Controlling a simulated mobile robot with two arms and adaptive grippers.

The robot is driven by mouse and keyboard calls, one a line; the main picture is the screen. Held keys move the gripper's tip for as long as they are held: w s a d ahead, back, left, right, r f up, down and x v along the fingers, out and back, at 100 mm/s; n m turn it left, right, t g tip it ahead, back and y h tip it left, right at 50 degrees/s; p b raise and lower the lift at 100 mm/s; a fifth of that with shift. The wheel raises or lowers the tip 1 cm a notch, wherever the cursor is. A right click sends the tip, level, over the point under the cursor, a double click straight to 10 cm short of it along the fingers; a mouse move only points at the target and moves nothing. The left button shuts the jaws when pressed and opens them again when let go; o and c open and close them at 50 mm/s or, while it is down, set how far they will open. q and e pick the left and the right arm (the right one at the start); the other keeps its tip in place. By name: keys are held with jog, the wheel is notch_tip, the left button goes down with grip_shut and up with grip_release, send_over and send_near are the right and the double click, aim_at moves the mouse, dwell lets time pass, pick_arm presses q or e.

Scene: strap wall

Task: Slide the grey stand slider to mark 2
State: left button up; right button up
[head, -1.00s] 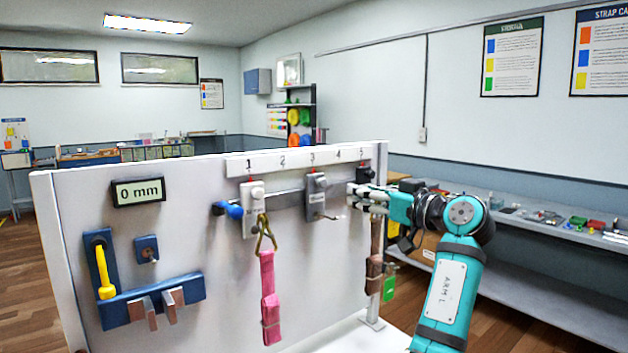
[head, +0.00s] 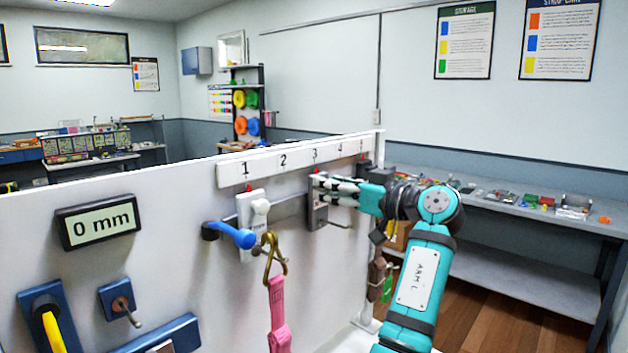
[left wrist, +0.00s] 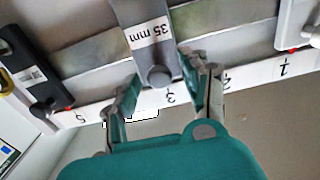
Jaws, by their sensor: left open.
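The grey stand slider (head: 316,208) sits on the metal rail below mark 3 (head: 315,154), with a hook at its lower end. In the left wrist view, upside down, the grey slider (left wrist: 148,38) carries a "35 mm" label and a round knob. My left gripper (head: 322,190) is at the slider's upper part and hides some of it. In the left wrist view the left gripper (left wrist: 160,72) is open, one finger on each side of the knob end. The right finger looks closer to it. Mark 2 (head: 283,160) lies left of the grey slider in the head view. My right gripper is not in view.
A white slider (head: 246,212) sits at mark 1, with a brass clip (head: 272,258) and pink strap (head: 279,315) hanging there. A dark slider (left wrist: 35,75) is near mark 5. A blue handle (head: 235,235) sticks out at the left. The rail at mark 2 is clear.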

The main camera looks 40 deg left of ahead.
pick_arm(q)
jog(key=shift+a, duration=0.15)
jog(key=shift+d, duration=0.2)
jog(key=shift+c, duration=0.3)
grip_shut()
